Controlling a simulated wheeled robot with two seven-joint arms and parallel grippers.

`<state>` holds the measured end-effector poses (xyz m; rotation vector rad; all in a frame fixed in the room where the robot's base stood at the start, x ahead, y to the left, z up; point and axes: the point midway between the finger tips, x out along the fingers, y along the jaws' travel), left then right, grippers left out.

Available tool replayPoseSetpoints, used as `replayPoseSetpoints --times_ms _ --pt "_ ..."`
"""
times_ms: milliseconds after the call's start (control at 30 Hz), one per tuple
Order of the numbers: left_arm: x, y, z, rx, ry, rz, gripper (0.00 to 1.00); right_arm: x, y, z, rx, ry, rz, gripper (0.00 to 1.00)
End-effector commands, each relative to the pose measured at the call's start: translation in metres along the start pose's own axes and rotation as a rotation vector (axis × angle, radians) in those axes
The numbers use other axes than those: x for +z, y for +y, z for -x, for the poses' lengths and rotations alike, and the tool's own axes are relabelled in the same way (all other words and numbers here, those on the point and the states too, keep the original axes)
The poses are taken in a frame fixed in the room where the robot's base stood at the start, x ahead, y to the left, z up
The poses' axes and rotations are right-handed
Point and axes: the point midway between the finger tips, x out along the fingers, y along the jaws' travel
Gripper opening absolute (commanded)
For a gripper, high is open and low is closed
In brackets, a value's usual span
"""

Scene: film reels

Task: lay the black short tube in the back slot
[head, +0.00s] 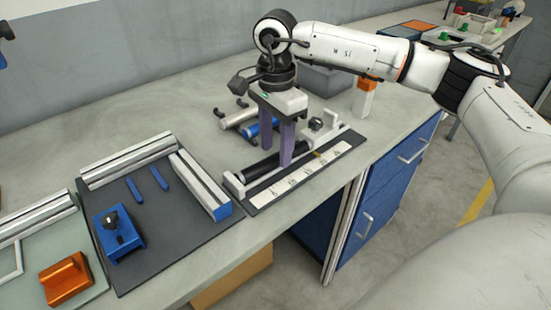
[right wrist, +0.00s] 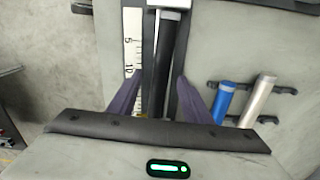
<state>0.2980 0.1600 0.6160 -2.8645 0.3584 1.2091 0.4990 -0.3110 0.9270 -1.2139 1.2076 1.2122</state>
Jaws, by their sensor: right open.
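A black tube (head: 262,166) lies in a long measuring fixture (head: 236,189) with a white ruler strip along its front. My right gripper (head: 287,163) points down at the fixture, its purple fingers open. In the right wrist view the black tube (right wrist: 165,60) runs between the two spread fingers (right wrist: 160,100), with gaps on both sides. Behind the fixture, a silver tube (head: 240,117) and a blue tube (head: 253,130) lie side by side on a low rack with black-tipped pegs. I cannot tell which place is the back slot. My left gripper is out of view.
A dark mat (head: 165,220) at left carries metal rails, blue strips and a blue block (head: 118,235). An orange block (head: 66,279) is at the lower left. A grey bin (head: 328,79) and an orange-topped white post (head: 363,98) stand behind.

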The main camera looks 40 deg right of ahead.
Motion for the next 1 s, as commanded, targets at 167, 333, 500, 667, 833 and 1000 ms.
replayPoseSetpoints --times_ms 167,333,500,667,833,1000 --pt "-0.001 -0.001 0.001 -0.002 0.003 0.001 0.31 0.000 0.000 -0.021 0.002 -0.001 0.000 0.45" --pt "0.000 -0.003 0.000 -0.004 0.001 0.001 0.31 0.000 0.000 -0.024 0.000 -0.001 0.000 0.45" --pt "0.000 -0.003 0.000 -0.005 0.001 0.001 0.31 0.000 0.000 -0.024 0.000 -0.001 -0.001 0.33" --pt "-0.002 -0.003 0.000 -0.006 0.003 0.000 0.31 0.000 0.000 -0.023 0.000 -0.001 -0.001 0.06" --pt "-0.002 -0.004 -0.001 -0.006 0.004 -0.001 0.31 0.000 -0.001 -0.023 -0.001 -0.002 -0.001 0.00" --pt "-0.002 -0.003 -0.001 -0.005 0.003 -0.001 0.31 0.000 -0.001 -0.018 -0.003 -0.002 -0.001 0.00"
